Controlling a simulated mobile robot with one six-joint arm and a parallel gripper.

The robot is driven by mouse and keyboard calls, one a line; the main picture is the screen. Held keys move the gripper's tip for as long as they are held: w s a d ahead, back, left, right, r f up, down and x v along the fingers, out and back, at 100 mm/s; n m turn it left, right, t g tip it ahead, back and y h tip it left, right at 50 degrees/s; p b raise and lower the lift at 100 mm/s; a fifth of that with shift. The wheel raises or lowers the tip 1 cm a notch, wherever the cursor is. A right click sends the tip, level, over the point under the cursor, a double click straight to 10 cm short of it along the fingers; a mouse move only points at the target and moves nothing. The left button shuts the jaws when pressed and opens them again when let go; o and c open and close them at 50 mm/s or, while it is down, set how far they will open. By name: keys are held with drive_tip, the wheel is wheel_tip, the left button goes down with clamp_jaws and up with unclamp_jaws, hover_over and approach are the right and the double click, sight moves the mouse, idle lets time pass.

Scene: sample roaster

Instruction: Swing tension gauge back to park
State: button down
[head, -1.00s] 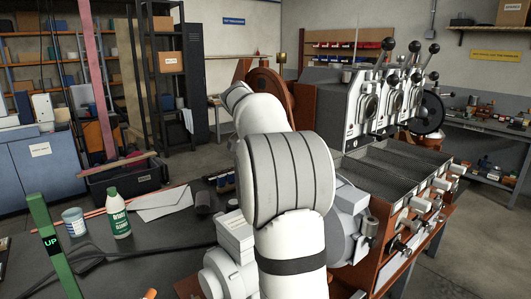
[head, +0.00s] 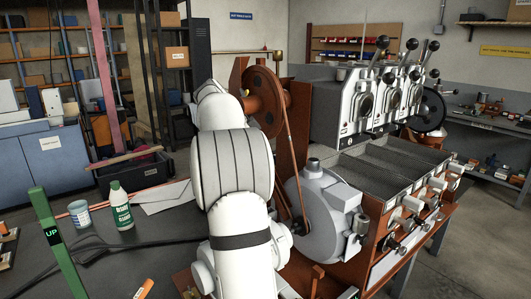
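My white arm rises through the middle of the view, and its far links reach toward the rust-red pulley wheel (head: 264,103). My gripper is not visible; the arm's own links hide its end. I cannot make out the tension gauge for certain. A thin horizontal rod (head: 240,51) with a small brass piece (head: 278,57) at its right end shows above the wheel; I cannot tell whether this is the gauge. A belt (head: 291,160) runs from the wheel down to the grey round motor housing (head: 322,215).
The roaster (head: 368,105), with black-knobbed levers and cooling trays (head: 385,158), stands to the right. A dark bench at left holds a green-labelled bottle (head: 120,207), a tin (head: 79,215), an envelope (head: 165,198) and a green post marked UP (head: 56,240).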

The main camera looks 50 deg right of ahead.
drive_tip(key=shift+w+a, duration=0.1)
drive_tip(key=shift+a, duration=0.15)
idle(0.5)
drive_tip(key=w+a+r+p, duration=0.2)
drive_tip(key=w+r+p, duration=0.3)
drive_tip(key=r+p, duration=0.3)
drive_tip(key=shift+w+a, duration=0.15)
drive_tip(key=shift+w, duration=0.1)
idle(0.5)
